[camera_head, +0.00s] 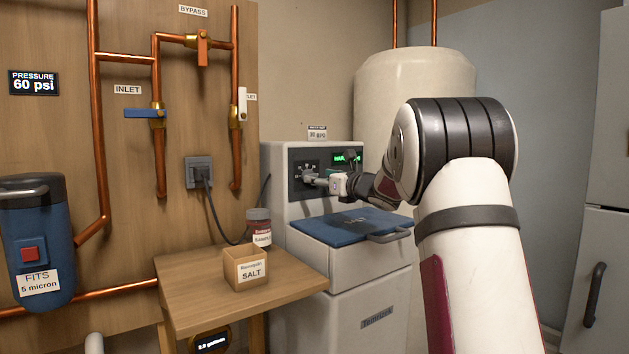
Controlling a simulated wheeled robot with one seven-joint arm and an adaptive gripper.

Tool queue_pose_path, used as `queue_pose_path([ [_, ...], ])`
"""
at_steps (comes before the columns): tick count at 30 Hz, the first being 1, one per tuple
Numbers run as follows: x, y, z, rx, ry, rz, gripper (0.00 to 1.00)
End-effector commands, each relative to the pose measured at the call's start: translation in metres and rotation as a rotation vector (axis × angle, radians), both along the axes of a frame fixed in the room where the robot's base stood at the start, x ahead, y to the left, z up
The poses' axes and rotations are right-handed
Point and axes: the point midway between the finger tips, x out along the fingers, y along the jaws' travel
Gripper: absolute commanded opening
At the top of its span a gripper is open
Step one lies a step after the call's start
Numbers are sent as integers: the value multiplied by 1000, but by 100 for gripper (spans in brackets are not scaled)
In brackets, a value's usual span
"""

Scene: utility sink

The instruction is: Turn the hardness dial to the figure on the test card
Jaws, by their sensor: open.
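The water softener (288,201) is a white cabinet with a dark control panel at its upper front. The hardness dial (308,174) is on the left of that panel, with small marks around it; its setting is too small to read. My gripper (318,182) is open, with its fingertips at the dial; I cannot tell whether they touch it. My arm reaches in from the right. A small card (317,132) on the wall above the softener appears to be the test card; it seems to end in "gpg", but its figure is not clearly legible. A green display (346,157) is partly hidden.
A blue lid (352,226) with a handle juts out below the panel. A wooden table (190,285) in front holds a salt box (245,269) and a red jar (259,229). A tank (414,75) stands behind. Copper pipes and valves line the left wall.

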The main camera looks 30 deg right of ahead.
Motion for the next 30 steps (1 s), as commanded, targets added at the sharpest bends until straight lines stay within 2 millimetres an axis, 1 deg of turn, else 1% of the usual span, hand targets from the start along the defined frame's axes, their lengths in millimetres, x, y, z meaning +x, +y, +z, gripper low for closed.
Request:
queue_pose_path([
  [1,9,1,-1,0,0,1,53],
  [3,18,1,-1,-1,0,1,53],
  [7,29,1,0,0,-1,-1,53],
  [11,34,1,0,1,0,-1,53],
  [18,35,1,0,1,0,-1,53],
  [19,35,1,0,1,0,-1,50],
  [25,35,1,0,1,0,-1,5],
  [30,35,1,0,3,0,-1,5],
])
